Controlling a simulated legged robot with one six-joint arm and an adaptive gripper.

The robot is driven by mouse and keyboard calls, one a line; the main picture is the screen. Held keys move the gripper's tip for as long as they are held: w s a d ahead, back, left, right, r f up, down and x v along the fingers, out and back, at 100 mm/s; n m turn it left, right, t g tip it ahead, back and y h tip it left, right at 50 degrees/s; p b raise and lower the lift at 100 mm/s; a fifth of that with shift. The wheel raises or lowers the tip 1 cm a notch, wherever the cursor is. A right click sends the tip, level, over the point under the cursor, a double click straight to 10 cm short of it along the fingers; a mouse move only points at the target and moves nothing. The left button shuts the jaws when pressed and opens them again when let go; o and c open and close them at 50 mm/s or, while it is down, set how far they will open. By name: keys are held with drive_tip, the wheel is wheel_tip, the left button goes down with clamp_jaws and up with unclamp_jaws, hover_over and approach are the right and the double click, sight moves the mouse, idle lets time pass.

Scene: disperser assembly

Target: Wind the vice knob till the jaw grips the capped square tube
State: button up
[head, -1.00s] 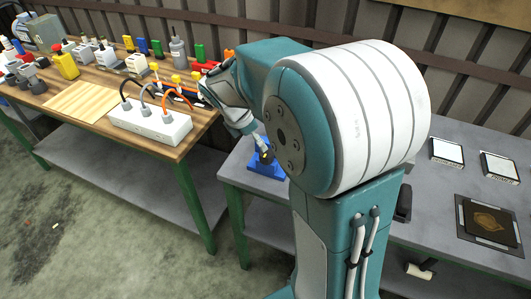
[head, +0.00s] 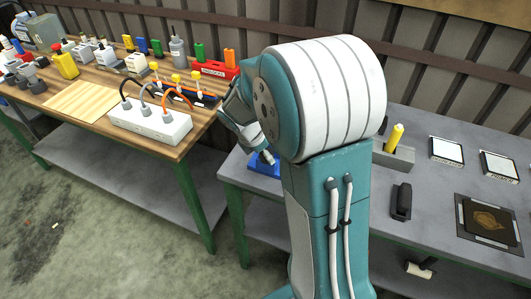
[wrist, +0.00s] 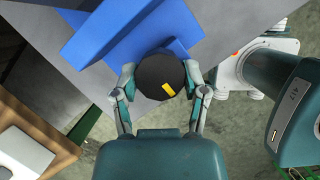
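The blue vice (wrist: 112,40) fills the top of the wrist view. It also shows in the head view (head: 262,168), partly hidden behind my arm. Its round black knob (wrist: 156,78) carries a yellow mark and faces the wrist camera. My gripper (wrist: 160,76) has one finger on each side of the knob; both fingertips appear to touch its rim. In the head view my gripper (head: 265,157) is at the vice, small and partly covered by my arm. I cannot make out the capped square tube or the jaw gap in either view.
The vice sits on a grey table (head: 440,190). A grey block (head: 393,154) with an upright yellow piece, a black item (head: 401,202) and white-topped pads (head: 446,149) stand to the right. A wooden bench (head: 75,105) with a white socket box (head: 150,122) is at left.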

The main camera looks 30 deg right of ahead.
drive_tip(key=shift+m, duration=0.4)
drive_tip(key=shift+c, duration=0.2)
drive_tip(key=m+g, duration=0.2)
drive_tip(key=m, duration=0.2)
drive_tip(key=shift+w+m, duration=0.15)
drive_tip(key=shift+m, duration=0.15)
drive_tip(key=m, duration=0.2)
drive_tip(key=m+g+y, duration=0.1)
drive_tip(key=m, duration=0.2)
drive_tip(key=shift+g+y, duration=0.3)
drive_tip(key=m, duration=0.2)
drive_tip(key=m+y, duration=0.1)
drive_tip(key=m, duration=0.1)
drive_tip(key=shift+d+m+g+y, duration=0.1)
drive_tip(key=shift+m+g+y, duration=0.2)
drive_tip(key=shift+m+g, duration=0.1)
drive_tip(key=shift+m+y, duration=1)
drive_tip(key=shift+m, duration=1.6)
drive_tip(key=o, duration=1.2)
drive_tip(key=shift+w, duration=0.1)
drive_tip(key=shift+c, duration=0.2)
